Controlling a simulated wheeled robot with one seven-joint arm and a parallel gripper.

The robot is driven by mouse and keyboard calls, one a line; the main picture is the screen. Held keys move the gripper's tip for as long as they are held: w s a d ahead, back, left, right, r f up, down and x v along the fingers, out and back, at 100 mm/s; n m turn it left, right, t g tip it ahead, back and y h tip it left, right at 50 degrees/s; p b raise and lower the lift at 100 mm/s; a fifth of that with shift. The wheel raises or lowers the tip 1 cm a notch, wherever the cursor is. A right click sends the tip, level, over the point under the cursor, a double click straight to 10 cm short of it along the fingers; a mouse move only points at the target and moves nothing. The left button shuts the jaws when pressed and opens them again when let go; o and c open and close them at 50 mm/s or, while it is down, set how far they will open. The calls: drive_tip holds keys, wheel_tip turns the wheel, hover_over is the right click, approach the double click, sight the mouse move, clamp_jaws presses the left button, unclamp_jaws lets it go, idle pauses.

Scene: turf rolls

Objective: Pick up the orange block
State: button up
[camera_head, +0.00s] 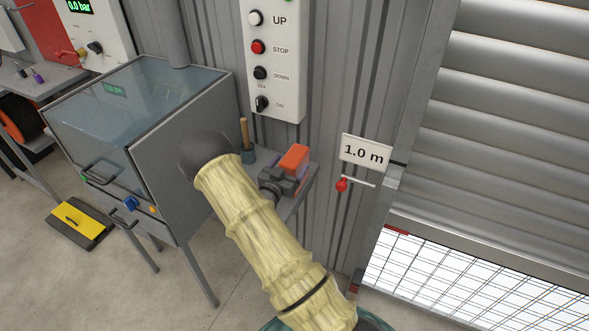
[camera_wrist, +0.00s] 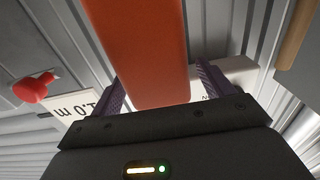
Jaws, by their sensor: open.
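The orange block (camera_head: 294,157) is at the right end of a small grey shelf beside the cabinet. In the wrist view the orange block (camera_wrist: 138,45) runs from the top edge down between the two purple fingers of my gripper (camera_wrist: 160,80). The fingers are open, with a gap visible on each side of the block. In the head view my dark gripper (camera_head: 287,178) is right at the near side of the block. The block's lower part and what it rests on are hidden.
A grey cabinet (camera_head: 178,165) with a glass lid stands on the left. A pot with a wooden handle (camera_head: 247,145) is close left of the block. A red knob (camera_head: 342,184) and a 1.0 m sign (camera_head: 364,153) are on the right. A pale yellow sleeve (camera_head: 258,240) crosses the foreground.

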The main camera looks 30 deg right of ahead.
drive_tip(key=x, duration=0.2)
drive_tip(key=shift+w+d, duration=0.2)
drive_tip(key=shift+d, duration=0.05)
drive_tip(key=shift+c, duration=0.2)
drive_tip(key=c, duration=1.3)
drive_tip(key=shift+c, duration=0.2)
drive_tip(key=shift+r, duration=0.15)
